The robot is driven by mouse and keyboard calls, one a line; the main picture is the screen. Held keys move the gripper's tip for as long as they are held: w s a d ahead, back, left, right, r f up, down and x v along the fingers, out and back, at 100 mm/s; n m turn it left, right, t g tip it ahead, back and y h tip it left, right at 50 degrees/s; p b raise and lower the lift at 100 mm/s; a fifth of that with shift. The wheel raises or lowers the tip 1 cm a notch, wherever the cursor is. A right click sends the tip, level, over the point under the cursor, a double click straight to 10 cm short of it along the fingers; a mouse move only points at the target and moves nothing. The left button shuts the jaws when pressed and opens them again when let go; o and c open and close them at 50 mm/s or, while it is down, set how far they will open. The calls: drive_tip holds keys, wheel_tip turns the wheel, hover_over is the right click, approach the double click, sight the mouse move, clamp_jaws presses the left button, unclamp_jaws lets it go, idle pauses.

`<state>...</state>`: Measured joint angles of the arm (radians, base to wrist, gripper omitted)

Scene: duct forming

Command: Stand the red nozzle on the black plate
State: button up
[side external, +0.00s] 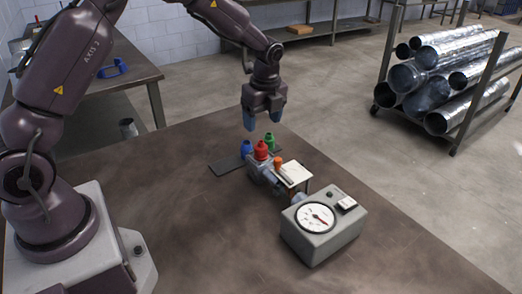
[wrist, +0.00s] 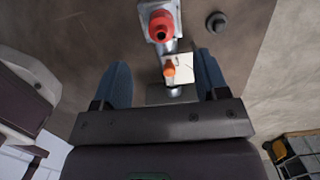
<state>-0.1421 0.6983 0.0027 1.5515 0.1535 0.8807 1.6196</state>
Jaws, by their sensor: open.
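The red nozzle (side external: 261,151) stands upright on a grey fixture (side external: 260,173) on the bench. It also shows near the top of the wrist view (wrist: 161,27), on a grey square piece. The black plate (side external: 226,167) lies flat on the bench, to the left of the fixture in the side view. My gripper (side external: 264,121) is open and empty, pointing down above the nozzles. Its two blue fingers are apart in the wrist view (wrist: 162,60).
An orange piece (side external: 278,162) stands by a white card (side external: 294,175) right of the fixture. A grey box with a dial gauge (side external: 322,226) stands nearer the camera. A dark round piece (wrist: 217,22) shows in the wrist view.

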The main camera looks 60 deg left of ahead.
sight(262, 142)
drive_tip(key=f, duration=0.8)
drive_tip(key=shift+a+f, duration=0.3)
drive_tip(key=shift+a, duration=0.05)
drive_tip(key=c, duration=1.1)
drive_tip(key=shift+r, duration=0.1)
